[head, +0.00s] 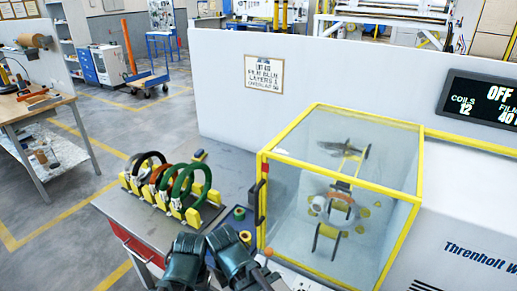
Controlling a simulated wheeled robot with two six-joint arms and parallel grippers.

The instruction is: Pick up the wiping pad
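I cannot make out the wiping pad for certain. A small yellow-and-dark item (199,155) lies on the grey bench top (232,171) behind the coil rack; it is too small to tell whether it is the pad. My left gripper (187,244) and my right gripper (224,238) are side by side at the bottom centre, over the near part of the bench. Both are dark teal and seen from above and behind. Their fingertips are not clear, and I see nothing held in them. They hide part of the bench's front.
A yellow-footed rack (149,197) holds several coils left of my grippers. A yellow-framed clear enclosure (330,190) stands close on the right. A small dark panel with round yellow and green parts (240,214) lies between. The bench top behind the rack is mostly clear.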

